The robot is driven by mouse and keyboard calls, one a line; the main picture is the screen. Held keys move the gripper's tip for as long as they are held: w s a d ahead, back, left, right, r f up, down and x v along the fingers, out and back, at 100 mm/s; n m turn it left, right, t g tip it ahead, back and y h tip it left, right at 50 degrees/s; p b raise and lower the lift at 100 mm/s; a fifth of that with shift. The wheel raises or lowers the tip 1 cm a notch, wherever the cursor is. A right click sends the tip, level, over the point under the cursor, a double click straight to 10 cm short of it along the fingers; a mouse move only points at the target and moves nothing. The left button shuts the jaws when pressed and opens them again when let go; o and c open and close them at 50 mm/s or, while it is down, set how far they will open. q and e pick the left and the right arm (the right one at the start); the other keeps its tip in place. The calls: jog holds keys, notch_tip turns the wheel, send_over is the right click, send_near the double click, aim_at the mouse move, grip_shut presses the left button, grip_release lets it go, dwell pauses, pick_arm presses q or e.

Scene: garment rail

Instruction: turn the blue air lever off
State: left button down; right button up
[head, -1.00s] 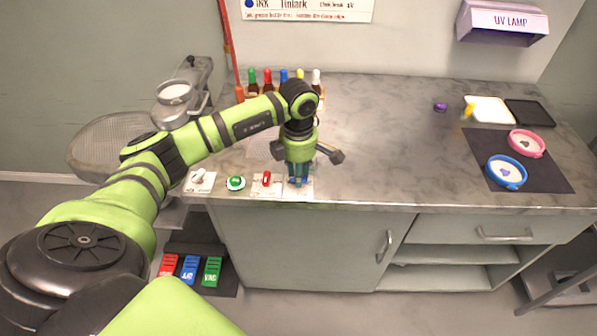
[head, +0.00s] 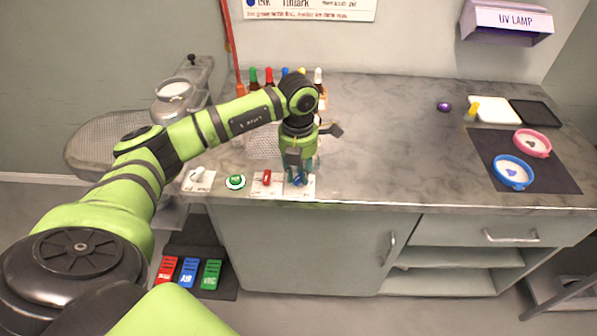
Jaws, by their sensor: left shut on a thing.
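The blue air lever (head: 298,180) sits on a white plate (head: 308,190) at the front edge of the counter, right of the red lever. My left gripper (head: 299,176) points down over it and is shut on it. The fingers hide much of the lever, so its exact angle is hard to tell. My right gripper is not in view.
A red lever (head: 267,178), a green button (head: 235,182) and a white switch (head: 197,176) line the counter edge to the left. Bottles (head: 269,77) stand behind my arm. Red, blue (head: 188,272) and green pedals lie on the floor. The counter's middle is clear.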

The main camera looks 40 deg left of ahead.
aim_at(298, 176)
pick_arm(q)
jog(key=n, duration=0.3)
jog(key=shift+s+n, duration=0.1)
jog(key=shift+n, duration=2)
jog(key=c, duration=1)
grip_release()
jog(key=shift+r, duration=0.15)
notch_tip(298, 176, up, 12)
jog(key=shift+f, duration=0.1)
